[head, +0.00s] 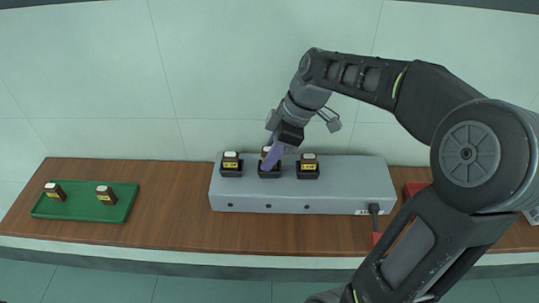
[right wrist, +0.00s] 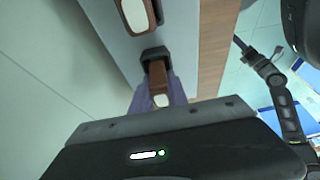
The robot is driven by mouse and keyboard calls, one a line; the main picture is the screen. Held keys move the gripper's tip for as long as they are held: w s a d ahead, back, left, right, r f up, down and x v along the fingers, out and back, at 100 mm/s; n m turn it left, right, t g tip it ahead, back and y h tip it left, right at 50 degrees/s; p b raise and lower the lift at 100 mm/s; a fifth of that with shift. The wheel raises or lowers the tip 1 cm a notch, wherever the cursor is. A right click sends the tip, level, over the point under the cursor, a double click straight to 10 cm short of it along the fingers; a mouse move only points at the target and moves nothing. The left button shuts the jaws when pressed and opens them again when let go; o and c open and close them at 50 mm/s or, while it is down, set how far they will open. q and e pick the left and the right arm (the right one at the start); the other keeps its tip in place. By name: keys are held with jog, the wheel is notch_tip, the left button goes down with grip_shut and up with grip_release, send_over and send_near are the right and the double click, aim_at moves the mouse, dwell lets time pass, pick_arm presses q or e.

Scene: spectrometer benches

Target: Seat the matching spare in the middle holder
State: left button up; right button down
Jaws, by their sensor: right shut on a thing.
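A grey bench unit (head: 340,185) carries three black holders in a row on its top. The middle holder (head: 268,173) also shows in the right wrist view (right wrist: 154,52). My right gripper (head: 270,160) is shut on a brown vial (right wrist: 157,75) with a white top, at the middle holder. Whether the vial is fully down in it I cannot tell. The left holder has a brown vial (head: 231,160) with a white cap and yellow label, and the right holder has a similar vial (head: 308,162). My left gripper is not in view.
A green tray (head: 80,205) on the wooden bench (head: 170,190) at left holds two brown vials with yellow labels, a left one (head: 55,191) and a right one (head: 106,194). A red object (head: 416,189) lies right of the unit, partly hidden by my arm.

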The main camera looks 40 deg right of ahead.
jog(key=shift+s+f, duration=0.1)
jog(key=shift+f, duration=0.15)
jog(key=shift+s+a+f+b, duration=0.1)
jog(key=shift+s+f+b, duration=0.05)
jog(key=shift+f+b, duration=0.25)
jog(key=c, duration=1.6)
grip_release()
jog(key=shift+s, duration=0.1)
jog(key=shift+o, duration=0.2)
jog(key=shift+r, duration=0.15)
jog(key=shift+d+r+p, duration=0.3)
jog(key=shift+r+p, duration=0.3)
jog(key=p+v, duration=0.1)
jog(key=v, duration=0.1)
jog(key=shift+d+r, duration=0.15)
jog(key=shift+r, duration=0.2)
jog(key=shift+s+d+r+p, duration=0.1)
jog(key=shift+d+r+p, duration=0.05)
jog(key=shift+r+p, duration=0.55)
jog(key=p+v, duration=0.2)
jog(key=v, duration=0.3)
jog(key=shift+s+d+r+p, duration=0.1)
jog(key=shift+r+p, duration=0.15)
jog(key=shift+p, duration=0.15)
